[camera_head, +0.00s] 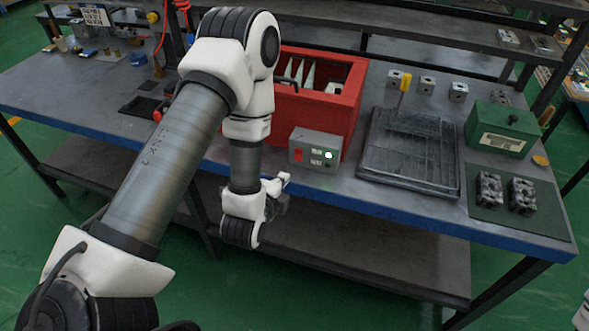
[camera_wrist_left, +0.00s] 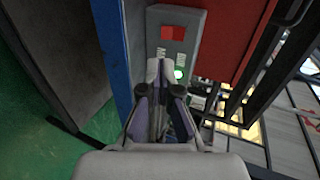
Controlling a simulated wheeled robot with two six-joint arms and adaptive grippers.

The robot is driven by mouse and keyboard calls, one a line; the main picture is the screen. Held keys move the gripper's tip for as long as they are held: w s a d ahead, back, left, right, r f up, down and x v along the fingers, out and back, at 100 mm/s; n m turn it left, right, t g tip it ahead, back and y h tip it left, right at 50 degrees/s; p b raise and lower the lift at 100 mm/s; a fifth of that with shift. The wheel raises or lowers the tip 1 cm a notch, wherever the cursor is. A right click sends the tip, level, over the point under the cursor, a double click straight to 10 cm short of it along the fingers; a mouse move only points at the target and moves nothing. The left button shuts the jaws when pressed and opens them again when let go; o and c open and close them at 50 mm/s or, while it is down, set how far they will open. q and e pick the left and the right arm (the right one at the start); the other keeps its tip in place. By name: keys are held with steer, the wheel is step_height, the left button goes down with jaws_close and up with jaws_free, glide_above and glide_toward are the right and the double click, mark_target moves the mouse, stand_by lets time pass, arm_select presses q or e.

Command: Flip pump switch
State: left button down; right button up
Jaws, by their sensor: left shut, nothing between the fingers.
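The pump switch box (camera_head: 313,148) is a small grey box at the front of the red tank, near the table's front edge. It carries a red switch (camera_head: 298,155) on its left and a lit green lamp (camera_head: 328,155) on its right. In the left wrist view the red switch (camera_wrist_left: 173,33) and the green lamp (camera_wrist_left: 179,73) show beyond the fingers. My left gripper (camera_head: 284,182) is shut and empty, just in front of and to the left of the box. Its fingertips (camera_wrist_left: 160,70) overlap the box in the wrist view; I cannot tell whether they touch it. My right gripper is not in view.
The red tank (camera_head: 345,105) stands behind the box and holds pale pointed pieces. A dark grooved tray (camera_head: 408,180) lies to the right. A green box (camera_head: 500,130) and two metal valve blocks (camera_head: 489,190) (camera_head: 522,195) are farther right. The blue table edge (camera_head: 400,219) runs along the front.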

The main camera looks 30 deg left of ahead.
mark_target(299, 156)
arm_select(q)
steer(key=p+x, duration=0.1)
steer(key=x, duration=0.9)
steer(key=shift+w+p, duration=0.15)
steer(key=shift+p, duration=0.25)
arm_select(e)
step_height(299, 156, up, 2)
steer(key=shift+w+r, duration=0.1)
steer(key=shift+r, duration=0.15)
arm_select(q)
steer(key=b, duration=0.1)
steer(key=f+t+b, duration=0.1)
steer(key=shift+w+a+f+b, duration=0.15)
steer(key=shift+w+b, duration=0.15)
steer(key=shift+w, duration=0.05)
steer(key=shift+w+r+p, duration=0.1)
steer(key=shift+r+p, duration=0.3)
steer(key=shift+p, duration=0.1)
steer(key=shift+r+p, duration=0.75)
steer(key=shift+r, duration=0.15)
